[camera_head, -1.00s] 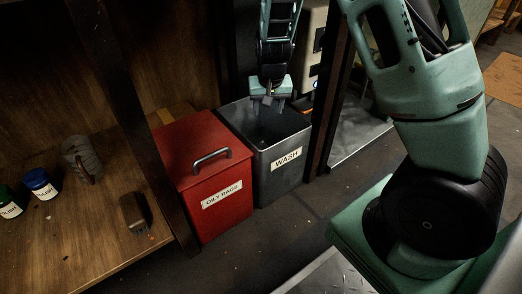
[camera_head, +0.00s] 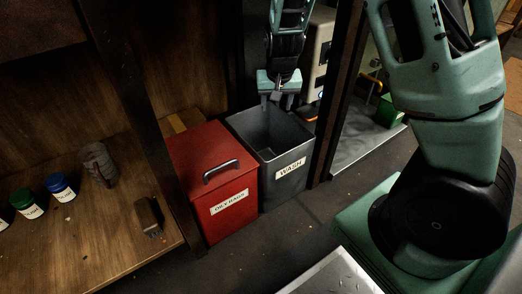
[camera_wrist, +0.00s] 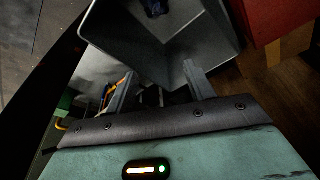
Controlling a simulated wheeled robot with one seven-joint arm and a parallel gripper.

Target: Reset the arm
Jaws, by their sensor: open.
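My gripper (camera_head: 277,101) is open at the end of my arm. In the head view it hangs fingers-down over the back part of the grey WASH bin (camera_head: 290,170). In the wrist view its two fingers (camera_wrist: 160,86) are spread apart with nothing between them. The open mouth of the grey bin (camera_wrist: 218,62) shows beyond the fingers, with a dark blue thing (camera_wrist: 155,7) inside; only part of it shows and I cannot tell what it is.
A red OILY RAGS bin (camera_head: 214,165) with a lid handle stands left of the grey bin. A dark post (camera_head: 335,95) rises close on the right. A wooden shelf (camera_head: 100,235) holds jars (camera_head: 60,187), a mug (camera_head: 98,165) and a brush-like block (camera_head: 148,216).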

